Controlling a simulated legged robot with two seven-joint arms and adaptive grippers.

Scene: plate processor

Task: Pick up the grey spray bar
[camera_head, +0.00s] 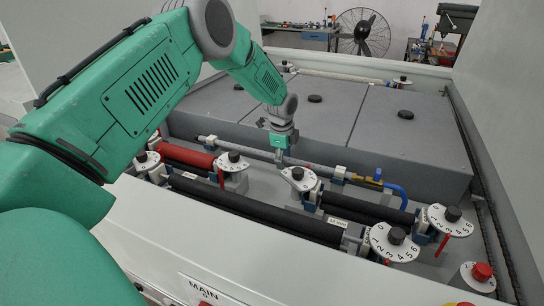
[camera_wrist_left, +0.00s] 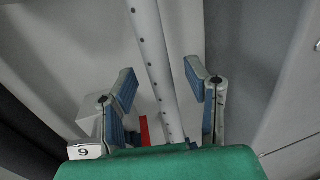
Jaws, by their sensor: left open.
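The grey spray bar (camera_head: 246,151) is a long thin pipe lying across the machine in front of the grey covers. A brass fitting and a blue hose are at its right end. In the left wrist view the bar (camera_wrist_left: 156,60) shows a row of small holes and runs between my spread fingers. My left gripper (camera_head: 281,155) points down at the middle of the bar. In the wrist view the left gripper (camera_wrist_left: 162,84) is open, with a gap between each finger and the bar. My right gripper is in neither view.
Black rollers (camera_head: 257,207) and a red roller (camera_head: 186,155) lie in front of the bar. White numbered dials (camera_head: 297,180) with black knobs stand close to it. Grey covers (camera_head: 330,115) rise behind it. A blue hose (camera_head: 396,190) bends down at the right.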

